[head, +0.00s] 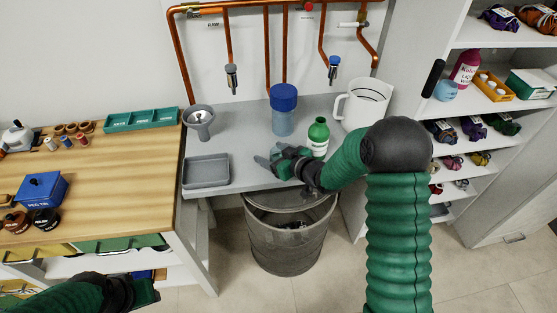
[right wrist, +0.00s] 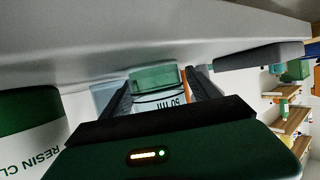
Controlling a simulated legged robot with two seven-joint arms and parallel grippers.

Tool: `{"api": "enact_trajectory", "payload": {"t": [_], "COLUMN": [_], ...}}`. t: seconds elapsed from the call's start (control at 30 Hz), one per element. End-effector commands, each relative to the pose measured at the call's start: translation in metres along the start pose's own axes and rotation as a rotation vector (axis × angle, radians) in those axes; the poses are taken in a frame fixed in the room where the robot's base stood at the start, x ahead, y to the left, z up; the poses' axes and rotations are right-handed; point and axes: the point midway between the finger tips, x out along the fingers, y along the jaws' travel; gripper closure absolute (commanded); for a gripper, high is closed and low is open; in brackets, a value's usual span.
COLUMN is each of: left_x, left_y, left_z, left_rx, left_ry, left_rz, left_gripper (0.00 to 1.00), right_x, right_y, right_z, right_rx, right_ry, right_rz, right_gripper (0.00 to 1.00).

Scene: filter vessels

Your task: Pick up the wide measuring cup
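A clear, green-tinted measuring cup with dark markings (right wrist: 158,92) shows between the fingers of my right gripper (right wrist: 165,90) in the right wrist view. A gap shows beside the cup, so the fingers are apart; whether one touches it I cannot tell. In the head view my right gripper (head: 275,163) is low over the grey counter and largely hides the cup. My left gripper (head: 140,292) is at the bottom left, partly out of frame; its fingers are not clear.
A green bottle (head: 318,138) stands close beside my right gripper, with a white jug (head: 366,100) behind. A blue-lidded vessel (head: 283,120), a funnel (head: 199,118) and a grey tray (head: 206,172) share the counter (head: 238,150). A bin (head: 290,240) stands below.

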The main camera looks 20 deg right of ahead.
Motion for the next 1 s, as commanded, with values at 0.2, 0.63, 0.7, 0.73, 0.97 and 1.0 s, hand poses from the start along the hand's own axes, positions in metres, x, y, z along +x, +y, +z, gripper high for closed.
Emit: {"api": "enact_trajectory", "payload": {"t": [0.2, 0.63, 0.7, 0.73, 0.97, 1.0], "left_x": [0.000, 0.000, 0.000, -0.001, -0.008, -0.011], "left_y": [0.000, 0.000, 0.000, 0.000, 0.000, 0.000], "left_z": [0.000, 0.000, 0.000, 0.000, -0.002, -0.003], "left_rx": [0.000, 0.000, 0.000, 0.000, 0.000, 0.000], "left_ry": [0.000, 0.000, 0.000, 0.000, 0.000, 0.000], "left_rz": [0.000, 0.000, 0.000, 0.000, 0.000, 0.000], "left_gripper": [0.64, 0.64, 0.64, 0.64, 0.64, 0.64], "right_x": [0.000, 0.000, 0.000, 0.000, 0.001, 0.001], "right_y": [0.000, 0.000, 0.000, 0.000, -0.003, -0.004], "right_z": [0.000, 0.001, 0.001, 0.000, -0.011, -0.015], "right_rx": [0.000, 0.000, 0.000, 0.000, -0.001, -0.001], "right_ry": [-0.001, -0.002, -0.002, -0.002, -0.001, -0.001], "right_rz": [0.000, 0.000, 0.000, 0.000, -0.001, -0.001], "right_gripper": [0.60, 0.95, 0.95, 0.95, 0.95, 0.95]}}
